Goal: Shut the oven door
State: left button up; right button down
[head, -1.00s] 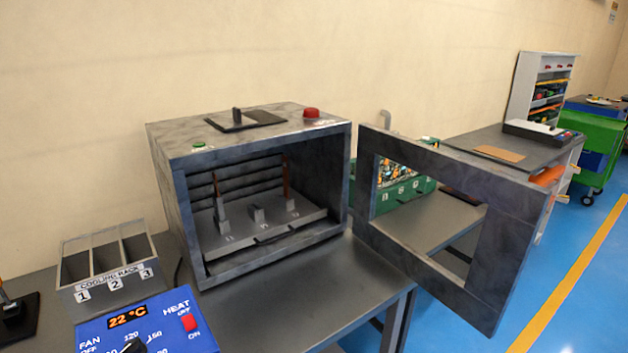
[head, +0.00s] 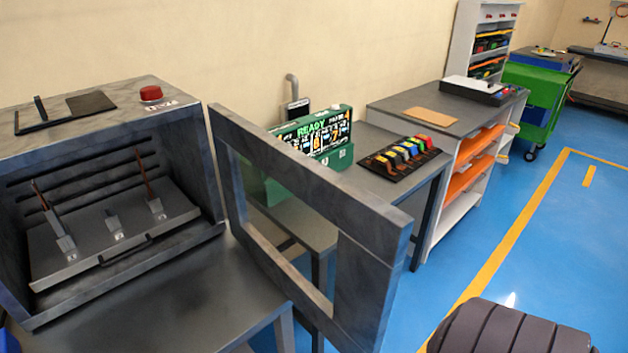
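The oven (head: 200,165) is a grey metal box on the table at the left. Its front is open, and a tray (head: 185,212) with a handle and several upright pieces shows inside. The oven door (head: 372,235) is a grey frame with a large window opening. It stands wide open, swung out to the right from the oven's right edge, past the table's edge. Neither gripper shows. A dark ribbed rounded part, probably mine, is at the bottom right, apart from the door in the picture.
The oven's table (head: 215,295) has bare top before the oven. Behind the door are a green box with a lit READY display (head: 318,132) and a black rack of coloured pieces (head: 400,163). A grey-topped cabinet (head: 385,100) stands beyond. Blue floor (head: 540,235) is clear at right.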

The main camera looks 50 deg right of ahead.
aim_at(374, 234)
jog(key=l+u, duration=0.1)
jog(key=l, duration=0.45)
jog(key=l+u, duration=0.1)
jog(key=l, duration=0.5)
jog(key=k+l+u, duration=0.1)
jog(key=l, duration=0.45)
jog(key=k+l+u, duration=0.1)
jog(key=l, duration=0.45)
